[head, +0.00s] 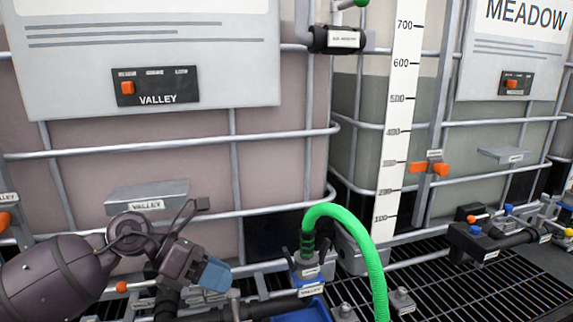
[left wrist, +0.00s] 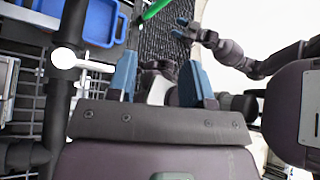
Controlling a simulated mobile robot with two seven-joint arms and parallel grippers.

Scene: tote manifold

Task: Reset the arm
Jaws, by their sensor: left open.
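My left arm comes in from the lower left in the head view. My left gripper (head: 212,276) has blue fingertips and is over the pipework in front of the VALLEY tote (head: 180,165). In the left wrist view its two blue fingers (left wrist: 159,82) stand wide apart, with nothing held between them. Another arm of mine, the right one, shows at the upper right of that view. Its gripper (left wrist: 184,28) has small blue tips, too small to tell whether they are open. It appears empty.
A green hose (head: 367,245) rises from a blue-based coupling just right of my left gripper. A white measuring scale (head: 399,110) stands between the totes. Valves and dark pipes (head: 490,240) sit at the right. A blue tray (left wrist: 95,20) shows in the left wrist view.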

